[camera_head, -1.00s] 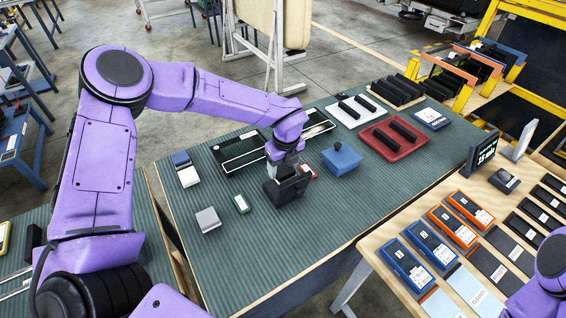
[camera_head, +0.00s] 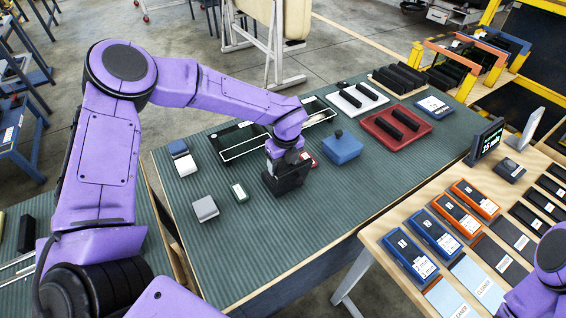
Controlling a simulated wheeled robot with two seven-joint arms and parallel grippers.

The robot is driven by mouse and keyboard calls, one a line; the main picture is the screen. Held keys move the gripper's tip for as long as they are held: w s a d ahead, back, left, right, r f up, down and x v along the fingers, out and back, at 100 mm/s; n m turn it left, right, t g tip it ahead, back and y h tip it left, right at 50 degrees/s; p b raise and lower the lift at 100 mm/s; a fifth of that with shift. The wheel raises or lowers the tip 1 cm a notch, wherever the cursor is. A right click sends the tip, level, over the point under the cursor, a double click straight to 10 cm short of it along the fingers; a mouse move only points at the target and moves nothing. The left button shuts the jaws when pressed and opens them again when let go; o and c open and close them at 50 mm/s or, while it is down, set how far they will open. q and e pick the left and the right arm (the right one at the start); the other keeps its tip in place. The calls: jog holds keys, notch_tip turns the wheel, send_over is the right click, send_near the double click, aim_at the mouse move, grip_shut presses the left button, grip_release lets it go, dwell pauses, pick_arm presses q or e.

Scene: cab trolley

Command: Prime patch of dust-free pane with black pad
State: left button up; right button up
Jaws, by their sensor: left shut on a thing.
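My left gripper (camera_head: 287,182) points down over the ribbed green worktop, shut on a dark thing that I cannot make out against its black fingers. A white-framed long tray (camera_head: 228,156) lies behind and to the left of it, with dark and clear parts; my left arm covers its middle. I cannot tell which part is the dust-free pane. Black pads lie in the white tray (camera_head: 380,104) and black pads (camera_head: 405,117) in the red tray (camera_head: 385,140). My right arm shows at the lower right; its gripper is out of view.
A blue box (camera_head: 342,148) with a knob stands right of the gripper, and a small red item (camera_head: 308,159) close by. A grey block (camera_head: 205,208) and green-edged item (camera_head: 239,192) lie left. The front worktop is clear. A wooden table (camera_head: 378,238) with boxed items stands at right.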

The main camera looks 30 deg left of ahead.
aim_at(283, 166)
pick_arm(q)
jog(key=shift+f+b, duration=0.5)
jog(key=shift+b, duration=0.05)
dwell(1.4)
jog(key=shift+r+p, duration=2.3)
jog(key=shift+r, duration=1.25)
